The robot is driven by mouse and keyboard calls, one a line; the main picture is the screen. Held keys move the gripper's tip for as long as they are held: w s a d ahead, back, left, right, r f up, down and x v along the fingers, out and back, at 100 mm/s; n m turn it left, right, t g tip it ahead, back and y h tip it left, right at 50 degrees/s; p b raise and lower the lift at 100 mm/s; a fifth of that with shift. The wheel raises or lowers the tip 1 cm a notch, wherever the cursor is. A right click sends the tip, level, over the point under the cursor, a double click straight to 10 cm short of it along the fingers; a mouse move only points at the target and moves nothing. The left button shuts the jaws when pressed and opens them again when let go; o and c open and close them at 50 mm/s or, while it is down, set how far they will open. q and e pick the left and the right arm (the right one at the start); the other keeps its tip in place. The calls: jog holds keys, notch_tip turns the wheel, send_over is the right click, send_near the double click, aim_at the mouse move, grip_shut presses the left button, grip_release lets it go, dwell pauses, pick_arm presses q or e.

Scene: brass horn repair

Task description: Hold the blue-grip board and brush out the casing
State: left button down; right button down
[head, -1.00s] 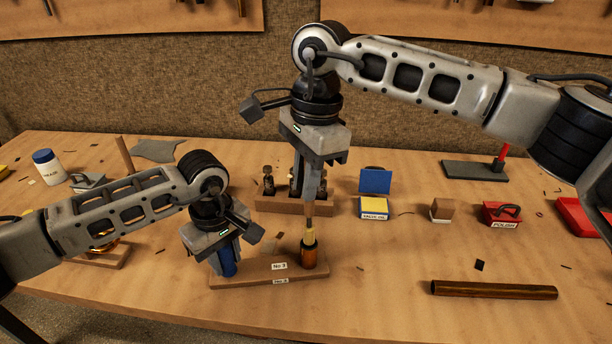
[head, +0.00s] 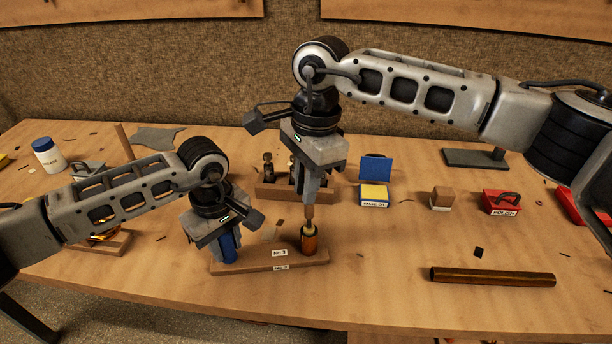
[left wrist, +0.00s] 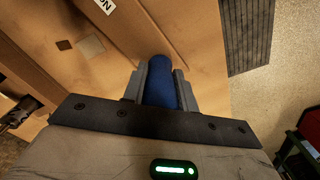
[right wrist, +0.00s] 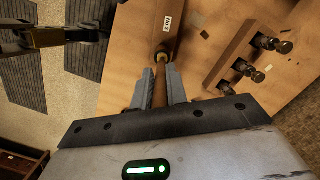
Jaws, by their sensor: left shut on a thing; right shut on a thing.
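The wooden board (head: 268,265) with No. 3 labels lies on the bench. My left gripper (head: 229,258) is shut on its upright blue grip (left wrist: 163,82) at the board's left end. The brass casing (head: 309,245) stands upright at the board's right end. My right gripper (head: 308,200) is above it, shut on the brush's brown handle (right wrist: 160,92). The brush (head: 309,215) points down, its lower end inside the casing's mouth; a little pale yellow shows at the rim. The bristles inside are hidden.
Behind stands a wooden rack (head: 266,190) with dark valves. The bench in front of the board is clear.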

jog(key=shift+f, duration=0.55)
jog(key=shift+r, duration=0.15)
jog(key=shift+r, duration=2.35)
jog(key=shift+f, duration=2.55)
jog(key=shift+r, duration=0.15)
